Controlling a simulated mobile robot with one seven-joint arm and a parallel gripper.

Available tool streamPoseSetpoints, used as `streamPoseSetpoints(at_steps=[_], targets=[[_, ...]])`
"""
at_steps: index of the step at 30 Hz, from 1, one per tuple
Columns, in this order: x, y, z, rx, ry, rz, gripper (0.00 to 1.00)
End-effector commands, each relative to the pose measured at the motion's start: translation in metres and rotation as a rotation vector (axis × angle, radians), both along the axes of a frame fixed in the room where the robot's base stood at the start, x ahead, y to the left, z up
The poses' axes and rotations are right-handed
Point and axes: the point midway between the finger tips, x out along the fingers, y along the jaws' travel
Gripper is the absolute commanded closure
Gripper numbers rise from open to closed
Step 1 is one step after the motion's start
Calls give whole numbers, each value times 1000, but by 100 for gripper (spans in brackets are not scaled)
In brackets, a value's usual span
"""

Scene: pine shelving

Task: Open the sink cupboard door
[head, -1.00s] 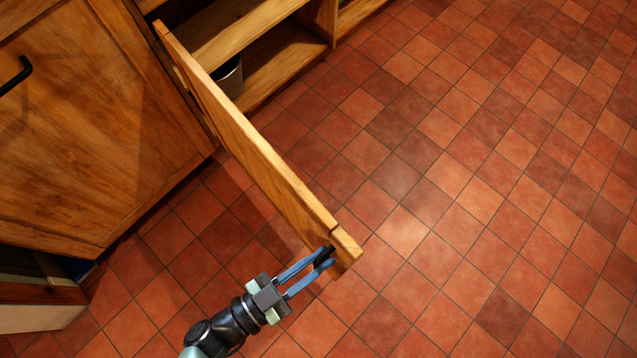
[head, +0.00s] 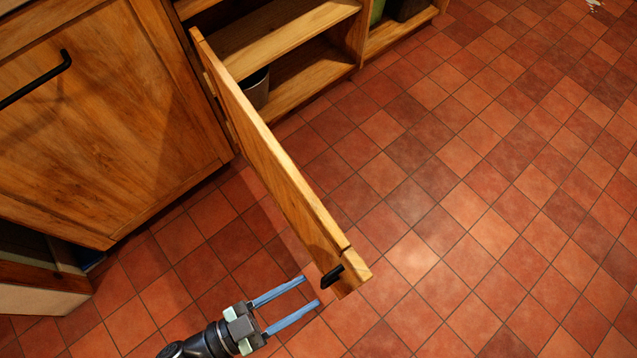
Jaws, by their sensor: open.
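The sink cupboard door (head: 270,155) is a wooden panel standing swung far out from the cupboard, seen nearly edge-on from above. Its black handle (head: 332,274) is near the free end, on the side facing my gripper. My gripper (head: 311,290) is just left of and below the handle, with its two blue fingers apart and empty. The fingertips look clear of the handle. The cupboard interior (head: 290,45) shows behind the door, with wooden shelves and a grey pot (head: 256,87) partly hidden by the door.
A closed wooden front (head: 110,120) with a black bar handle (head: 35,80) is at the left. A dark opening with a pale lower edge (head: 45,302) is at the lower left. The red tiled floor (head: 480,190) is clear to the right.

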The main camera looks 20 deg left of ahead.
Motion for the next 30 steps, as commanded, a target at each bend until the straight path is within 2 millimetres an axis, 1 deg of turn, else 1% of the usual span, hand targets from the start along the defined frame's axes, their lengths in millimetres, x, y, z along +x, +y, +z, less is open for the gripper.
streamPoseSetpoints(at_steps=[1,6,12,17,30], targets=[[-10,9,-1,2,5,2,56],[-37,31,-1,2,5,1,56],[-56,46,-1,1,2,2,56],[-60,49,0,0,0,0,56],[-59,48,0,0,0,0,56]])
